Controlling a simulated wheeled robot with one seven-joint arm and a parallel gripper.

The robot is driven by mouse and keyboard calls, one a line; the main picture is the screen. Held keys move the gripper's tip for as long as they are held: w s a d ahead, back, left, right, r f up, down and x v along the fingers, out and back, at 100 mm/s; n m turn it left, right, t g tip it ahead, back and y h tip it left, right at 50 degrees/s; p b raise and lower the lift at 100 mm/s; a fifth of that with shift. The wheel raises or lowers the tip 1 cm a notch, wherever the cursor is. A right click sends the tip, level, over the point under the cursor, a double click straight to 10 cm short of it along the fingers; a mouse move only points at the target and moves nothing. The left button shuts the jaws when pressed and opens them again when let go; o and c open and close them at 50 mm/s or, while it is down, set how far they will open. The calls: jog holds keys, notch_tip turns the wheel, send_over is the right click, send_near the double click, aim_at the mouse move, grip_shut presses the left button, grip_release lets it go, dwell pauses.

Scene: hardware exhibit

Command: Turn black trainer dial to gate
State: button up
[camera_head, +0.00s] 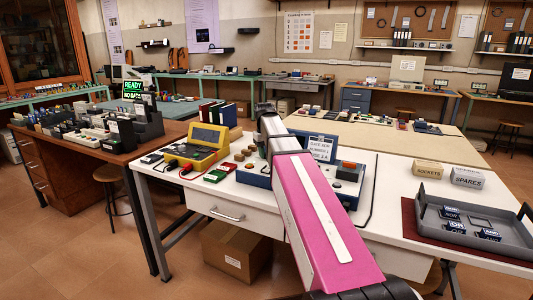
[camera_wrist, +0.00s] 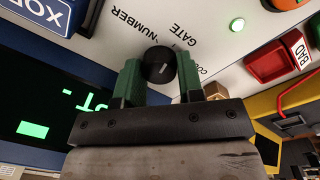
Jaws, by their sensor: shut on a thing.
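The black dial (camera_wrist: 158,62) is on the pale panel of the trainer in the wrist view, with the words NUMBER and GATE printed near it. A further label beginning CO is partly hidden. My gripper (camera_wrist: 160,76) has its green fingers on both sides of the dial and is shut on it. I cannot make out the dial's pointer. In the head view the blue-sided trainer (camera_head: 347,187) is on the white table, and my pink arm covers its middle, hiding the dial and my gripper.
A yellow instrument (camera_head: 204,143) with leads stands left of the trainer. A grey tray (camera_head: 490,222) with blue chips is at the right, near SOCKETS (camera_head: 427,170) and SPARES (camera_head: 467,176) boxes. A red BAD bin (camera_wrist: 275,62) and a dark screen with green characters (camera_wrist: 42,105) show in the wrist view.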

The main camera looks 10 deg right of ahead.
jog(key=shift+m, duration=1.2)
jog(key=o, duration=0.9)
jog(key=shift+r, duration=0.1)
jog(key=shift+a+r, duration=0.15)
jog(key=shift+r, duration=2.5)
jog(key=shift+a+r, duration=0.15)
jog(key=shift+r, duration=2.5)
